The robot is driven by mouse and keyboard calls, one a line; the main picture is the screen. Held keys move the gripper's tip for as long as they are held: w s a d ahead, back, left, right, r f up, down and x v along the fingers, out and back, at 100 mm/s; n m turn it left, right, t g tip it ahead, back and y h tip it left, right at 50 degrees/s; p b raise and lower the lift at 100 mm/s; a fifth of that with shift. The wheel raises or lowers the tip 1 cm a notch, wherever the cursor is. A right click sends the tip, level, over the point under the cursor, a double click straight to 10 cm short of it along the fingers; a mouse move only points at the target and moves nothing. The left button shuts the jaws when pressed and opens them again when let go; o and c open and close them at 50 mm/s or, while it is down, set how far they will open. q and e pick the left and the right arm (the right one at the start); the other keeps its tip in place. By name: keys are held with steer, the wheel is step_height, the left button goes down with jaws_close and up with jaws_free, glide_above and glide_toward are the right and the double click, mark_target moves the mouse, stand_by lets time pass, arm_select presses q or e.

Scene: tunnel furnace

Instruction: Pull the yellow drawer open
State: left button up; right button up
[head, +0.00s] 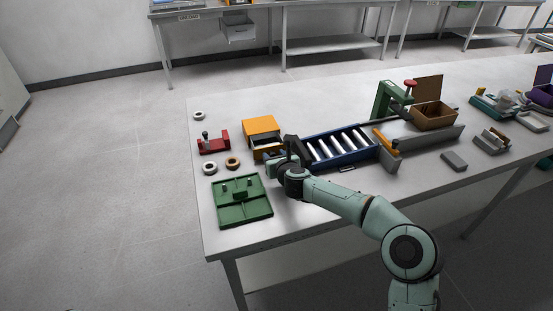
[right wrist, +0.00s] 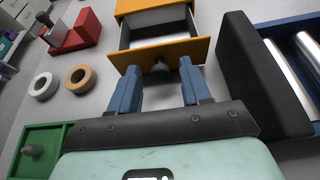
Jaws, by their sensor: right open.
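The yellow drawer (head: 268,148) sticks partly out of its yellow cabinet (head: 260,125) on the table. In the right wrist view the drawer front (right wrist: 141,54) faces me, with the pale empty-looking inside (right wrist: 160,36) showing behind it. A dark knob (right wrist: 160,68) sits at the middle of the front. My right gripper (right wrist: 160,74) is open, with its two blue fingers on either side of the knob. I cannot tell whether they touch it. In the head view my right gripper (head: 279,158) is just in front of the drawer, its fingers mostly hidden. My left gripper is not in view.
A blue roller conveyor (head: 340,146) stands close to the right of the gripper. A green fixture (head: 243,200) lies nearer the front. A red block (head: 213,145) and white and tan rings (head: 232,162) lie left of the cabinet.

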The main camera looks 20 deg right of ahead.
steer(key=b+v, duration=0.2)
steer(key=v, duration=0.9)
steer(key=shift+s+d+r+b, duration=0.1)
steer(key=shift+s+r+b, duration=0.1)
steer(key=shift+s+b, duration=0.15)
steer(key=shift+v, duration=0.75)
